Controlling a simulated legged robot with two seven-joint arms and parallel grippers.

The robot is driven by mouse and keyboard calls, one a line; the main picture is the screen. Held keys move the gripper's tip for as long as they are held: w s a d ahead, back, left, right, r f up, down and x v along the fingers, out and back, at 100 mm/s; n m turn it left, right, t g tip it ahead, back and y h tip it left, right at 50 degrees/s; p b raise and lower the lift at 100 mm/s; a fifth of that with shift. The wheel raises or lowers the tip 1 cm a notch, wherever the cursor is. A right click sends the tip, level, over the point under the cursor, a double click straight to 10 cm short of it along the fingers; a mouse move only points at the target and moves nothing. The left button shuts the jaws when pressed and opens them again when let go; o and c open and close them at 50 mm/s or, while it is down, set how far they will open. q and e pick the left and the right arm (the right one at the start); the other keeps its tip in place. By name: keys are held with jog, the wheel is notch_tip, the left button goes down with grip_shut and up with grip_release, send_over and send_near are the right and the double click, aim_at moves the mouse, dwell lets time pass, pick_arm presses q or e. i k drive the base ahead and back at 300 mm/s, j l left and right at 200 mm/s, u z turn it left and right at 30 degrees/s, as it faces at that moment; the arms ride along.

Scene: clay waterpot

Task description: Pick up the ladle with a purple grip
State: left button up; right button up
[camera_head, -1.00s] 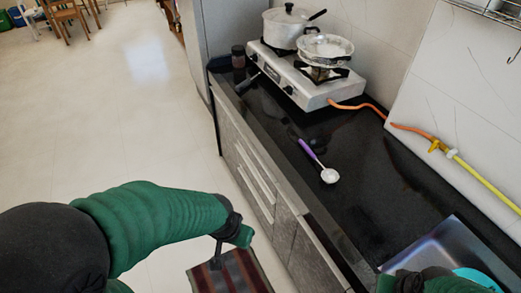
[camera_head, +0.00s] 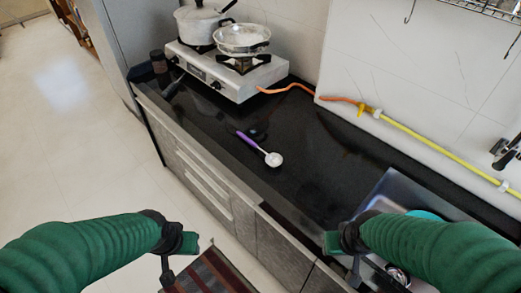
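The ladle lies flat on the black countertop (camera_head: 310,180), apart from both grippers. Its purple grip (camera_head: 246,139) points toward the stove, and its pale round bowl (camera_head: 273,159) is nearer to me. My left gripper (camera_head: 178,256) is at the lower left, over the floor side of the cabinets and well short of the ladle. My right gripper (camera_head: 342,258) is at the lower right, near the counter's front edge beside the sink. Neither gripper visibly holds anything; their finger gaps are not clear from this angle.
A silver gas stove (camera_head: 229,76) carries a lidded pot (camera_head: 200,24) and a pan (camera_head: 241,39) at the back left. An orange hose (camera_head: 290,88) runs to a yellow pipe (camera_head: 440,150). The sink (camera_head: 388,190) holds a turquoise item (camera_head: 425,215). Counter around the ladle is mostly clear.

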aim_at(272, 161)
jog(key=z, duration=1.8)
jog(key=u, duration=1.8)
jog(key=i+j+z, duration=0.25)
jog(key=i+j, duration=0.2)
jog(key=j, duration=0.25)
jog(key=i+j+z, duration=0.15)
jog(key=j, duration=0.25)
jog(key=i+j+z, duration=0.1)
jog(key=i+j, duration=0.15)
jog(key=j, duration=0.15)
jog(key=i+j+z, duration=0.15)
jog(key=j, duration=0.3)
jog(key=i+j+z, duration=0.15)
jog(key=j, duration=0.25)
jog(key=i+j+z, duration=0.1)
jog(key=j, duration=0.35)
jog(key=i+j+z, duration=0.15)
jog(key=j, duration=0.35)
